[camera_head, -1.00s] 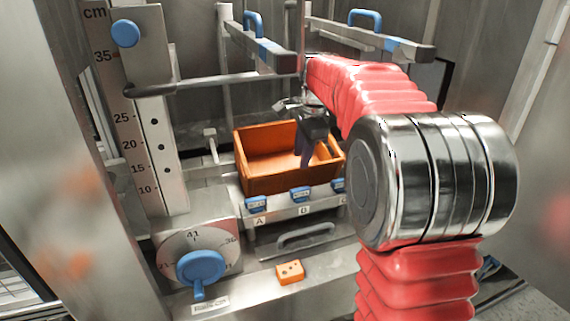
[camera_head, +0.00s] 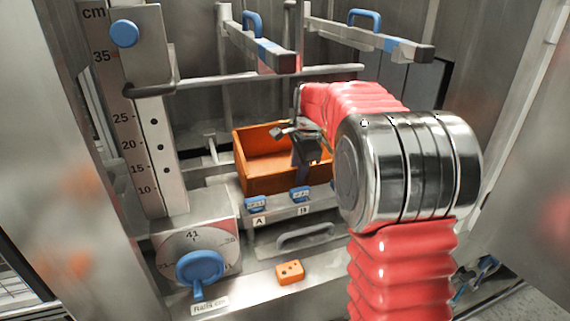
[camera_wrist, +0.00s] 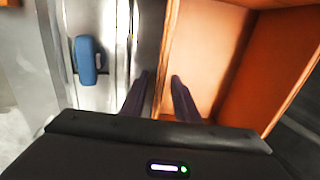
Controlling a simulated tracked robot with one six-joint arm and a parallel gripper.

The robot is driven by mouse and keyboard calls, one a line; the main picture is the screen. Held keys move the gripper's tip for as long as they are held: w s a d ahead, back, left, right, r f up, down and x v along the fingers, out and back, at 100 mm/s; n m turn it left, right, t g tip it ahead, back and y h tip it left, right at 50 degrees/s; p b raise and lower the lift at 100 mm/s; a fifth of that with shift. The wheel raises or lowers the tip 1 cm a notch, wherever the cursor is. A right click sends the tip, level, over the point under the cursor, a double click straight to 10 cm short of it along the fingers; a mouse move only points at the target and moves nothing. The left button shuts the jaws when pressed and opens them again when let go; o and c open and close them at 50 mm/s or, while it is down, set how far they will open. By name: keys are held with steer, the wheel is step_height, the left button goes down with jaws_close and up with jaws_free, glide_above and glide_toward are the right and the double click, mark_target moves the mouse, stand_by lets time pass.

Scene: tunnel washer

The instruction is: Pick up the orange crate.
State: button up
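The orange crate (camera_head: 262,184) is an open box that stands on a grey ledge with blue clips along its front. In the wrist view its inside and wall (camera_wrist: 215,45) fill the right half. My gripper (camera_head: 303,182) is at the crate's front wall, toward its right end. In the wrist view my gripper (camera_wrist: 161,77) has its two dark fingers apart, one outside the wall and one inside, with the wall's rim between them. A gap seems to show beside the rim. My arm hides the crate's right end.
Blue clips (camera_head: 256,204) line the ledge front close to the fingers. Bars with blue handles (camera_head: 252,23) hang above the crate. A small orange block (camera_head: 290,272) lies on the front sill. A dial with a blue knob (camera_head: 200,267) and a cm scale (camera_head: 118,105) stand at left.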

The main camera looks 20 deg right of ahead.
steer(key=shift+x, duration=1.45)
steer(key=shift+c, duration=0.4)
jaws_close()
steer(key=shift+w+r, duration=0.1)
